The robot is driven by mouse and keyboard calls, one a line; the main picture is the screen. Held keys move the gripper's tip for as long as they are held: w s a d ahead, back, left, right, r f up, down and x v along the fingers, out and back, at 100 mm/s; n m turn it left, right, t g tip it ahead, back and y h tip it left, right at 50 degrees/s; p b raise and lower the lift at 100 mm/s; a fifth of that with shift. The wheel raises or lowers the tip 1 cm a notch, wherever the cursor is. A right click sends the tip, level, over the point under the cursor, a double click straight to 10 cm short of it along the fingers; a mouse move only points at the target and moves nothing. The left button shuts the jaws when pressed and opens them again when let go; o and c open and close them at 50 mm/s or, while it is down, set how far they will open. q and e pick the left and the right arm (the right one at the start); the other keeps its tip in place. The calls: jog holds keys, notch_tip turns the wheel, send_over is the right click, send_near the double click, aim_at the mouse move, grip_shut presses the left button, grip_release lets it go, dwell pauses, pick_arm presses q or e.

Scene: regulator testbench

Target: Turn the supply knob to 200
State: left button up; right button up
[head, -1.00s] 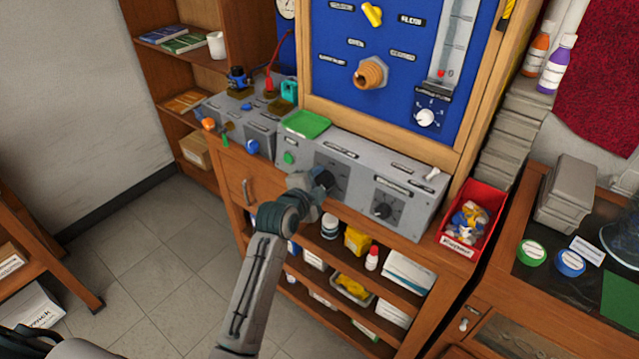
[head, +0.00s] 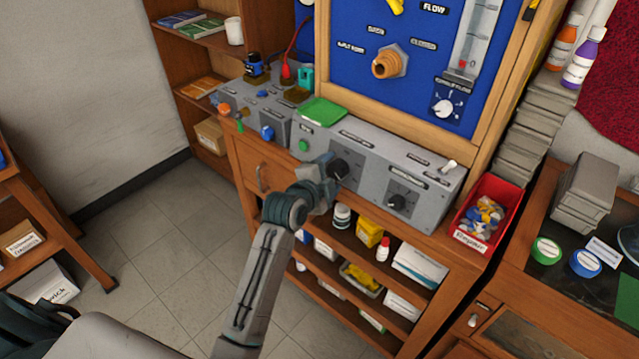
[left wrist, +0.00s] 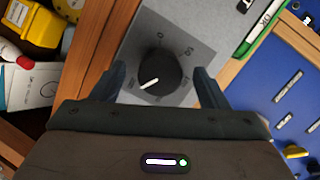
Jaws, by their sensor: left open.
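A black round knob with a white pointer line sits on a dark scale plate of the grey bench unit. In the head view the knob (head: 339,170) is just beyond my left gripper (head: 332,178), which partly covers the plate. In the left wrist view the knob (left wrist: 160,72) lies between the two open fingers, with a visible gap on each side. Its pointer aims to the lower left of that picture. The scale figures are too small to read surely. I cannot tell whether the fingertips reach alongside the knob. My right gripper is not in view.
A second black knob (head: 397,202) is to the right on the same grey unit (head: 433,207). A green tray (head: 323,111) lies on top. A red bin (head: 489,214) stands to the right. Open shelves with bottles and boxes are below. Floor at left is clear.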

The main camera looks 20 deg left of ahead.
pick_arm(q)
jog(key=b+v, duration=0.1)
jog(key=v, duration=0.8)
jog(key=shift+f, duration=0.1)
notch_tip(320, 180, down, 22)
jog(key=a+n+g+y, duration=0.1)
jog(key=a+n+g, duration=0.1)
jog(key=n+g, duration=0.2)
jog(key=s+a+f+n+g+y, duration=0.15)
jog(key=s+f, duration=0.25)
jog(key=f, duration=0.5)
jog(key=s+a+f+n+g, duration=0.1)
jog(key=s+f+n, duration=0.15)
jog(key=f, duration=0.65)
jog(key=s+a+f+n+g, duration=0.3)
jog(key=s+f+n+g, duration=0.1)
jog(key=s+f, duration=1.45)
jog(key=s+a+f+n+g, duration=0.1)
jog(key=s+f, duration=0.2)
jog(key=s, duration=0.8)
jog(key=s+a+f+n+g, duration=0.1)
jog(key=s+f, duration=0.3)
jog(key=s, duration=0.7)
jog(key=shift+f+n+g+y, duration=0.3)
jog(key=shift+n+g+y, duration=0.05)
jog(key=shift+n+g, duration=0.1)
